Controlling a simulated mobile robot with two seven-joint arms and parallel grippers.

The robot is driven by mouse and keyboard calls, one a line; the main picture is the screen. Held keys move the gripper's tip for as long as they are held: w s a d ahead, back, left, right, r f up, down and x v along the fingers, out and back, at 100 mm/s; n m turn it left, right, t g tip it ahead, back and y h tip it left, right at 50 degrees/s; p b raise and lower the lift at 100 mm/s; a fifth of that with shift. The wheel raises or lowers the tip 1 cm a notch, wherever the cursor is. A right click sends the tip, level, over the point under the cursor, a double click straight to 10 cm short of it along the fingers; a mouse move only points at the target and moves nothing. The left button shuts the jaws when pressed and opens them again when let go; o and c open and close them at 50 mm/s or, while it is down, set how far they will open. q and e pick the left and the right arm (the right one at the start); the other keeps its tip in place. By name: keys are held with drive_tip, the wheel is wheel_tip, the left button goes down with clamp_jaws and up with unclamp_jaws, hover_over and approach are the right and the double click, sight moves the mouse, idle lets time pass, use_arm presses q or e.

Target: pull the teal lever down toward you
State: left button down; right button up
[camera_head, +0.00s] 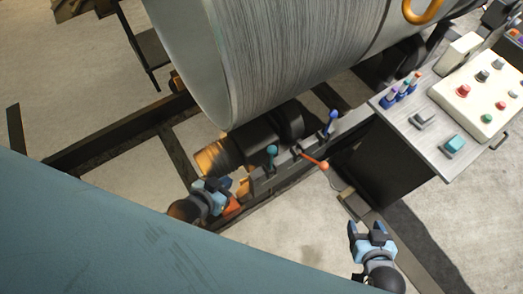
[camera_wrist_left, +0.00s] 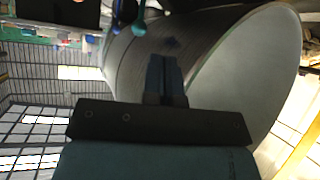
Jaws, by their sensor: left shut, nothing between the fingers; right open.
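The teal lever (camera_head: 271,151) stands upright on a dark lever block beside the large drum. It also shows near the top of the left wrist view (camera_wrist_left: 139,27). A blue lever (camera_head: 333,116) and an orange-red lever (camera_head: 322,164) are on the same block, to its right. My left gripper (camera_head: 224,184) is left of and below the teal lever in the head view, apart from it. Its fingers are shut and empty in the left wrist view (camera_wrist_left: 164,72). My right gripper (camera_head: 369,232) is open and empty, lower right of the levers, touching nothing.
The large grey drum (camera_head: 285,50) fills the top middle. A control desk (camera_head: 415,120) with several coloured buttons stands at the right. A teal surface (camera_head: 100,235) covers the lower left. Dark frame beams (camera_head: 120,132) cross the floor. Open floor lies around my right gripper.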

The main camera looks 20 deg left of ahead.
use_arm(q)
drive_tip(key=w+a+f+n+g+h+b, duration=0.2)
drive_tip(key=w+f+n+b, duration=0.15)
drive_tip(key=f+b, duration=0.5)
drive_tip(key=n+g+h+b, duration=0.3)
drive_tip(key=h+b, duration=0.9)
drive_tip(key=b, duration=0.4)
approach(271, 160)
drive_tip(key=a+r, duration=0.3)
drive_tip(key=a, duration=0.1)
drive_tip(key=shift+w+d+f, duration=0.15)
drive_tip(key=shift+w+d, duration=0.1)
drive_tip(key=shift+w, duration=0.15)
use_arm(e)
wheel_tip(271, 160, down, 16)
drive_tip(key=w+a, duration=0.1)
drive_tip(key=a, duration=0.1)
drive_tip(key=shift+w+f+t+y, duration=0.15)
drive_tip(key=shift+w+t+y, duration=0.15)
drive_tip(key=shift+y, duration=0.1)
drive_tip(key=shift+a, duration=0.1)
use_arm(q)
drive_tip(key=x, duration=1)
use_arm(e)
drive_tip(key=shift+f, duration=0.1)
use_arm(q)
drive_tip(key=shift+s, duration=0.1)
